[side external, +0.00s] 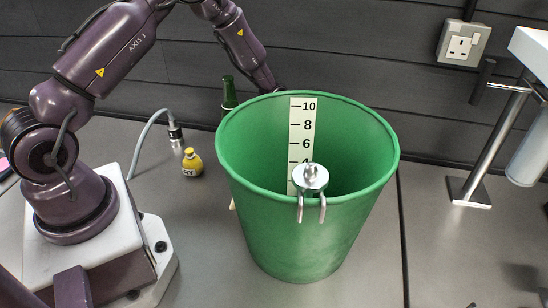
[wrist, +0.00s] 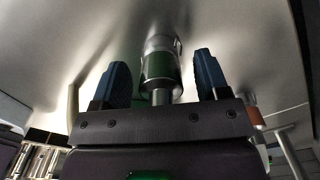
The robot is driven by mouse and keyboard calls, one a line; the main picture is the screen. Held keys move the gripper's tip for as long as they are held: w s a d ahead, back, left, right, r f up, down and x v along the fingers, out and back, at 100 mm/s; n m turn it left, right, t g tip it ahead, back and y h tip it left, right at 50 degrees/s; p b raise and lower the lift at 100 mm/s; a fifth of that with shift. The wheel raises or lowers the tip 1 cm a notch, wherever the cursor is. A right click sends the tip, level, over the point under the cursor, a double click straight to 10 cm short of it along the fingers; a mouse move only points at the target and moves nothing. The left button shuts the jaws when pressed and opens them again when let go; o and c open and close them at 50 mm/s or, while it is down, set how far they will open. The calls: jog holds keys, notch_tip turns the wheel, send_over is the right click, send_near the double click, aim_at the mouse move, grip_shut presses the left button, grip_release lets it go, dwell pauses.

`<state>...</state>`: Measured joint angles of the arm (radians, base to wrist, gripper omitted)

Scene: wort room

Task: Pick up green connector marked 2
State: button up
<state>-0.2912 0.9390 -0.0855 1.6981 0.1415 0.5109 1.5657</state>
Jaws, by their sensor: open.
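In the wrist view, a metal cylindrical connector with a dark green band (wrist: 161,68) is between the two blue fingers of my gripper (wrist: 161,64). The fingers are open, with a gap visible on each side of the connector. No number can be read on it. In the side view, my arm reaches down behind the green bucket, which hides my fingers and this connector.
The tall green bucket (side external: 305,235) with a scale strip and a metal clamp (side external: 311,181) on its rim stands mid-bench. A metal stand (side external: 490,140) is at right.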

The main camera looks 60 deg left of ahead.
jog(key=c, duration=1.1)
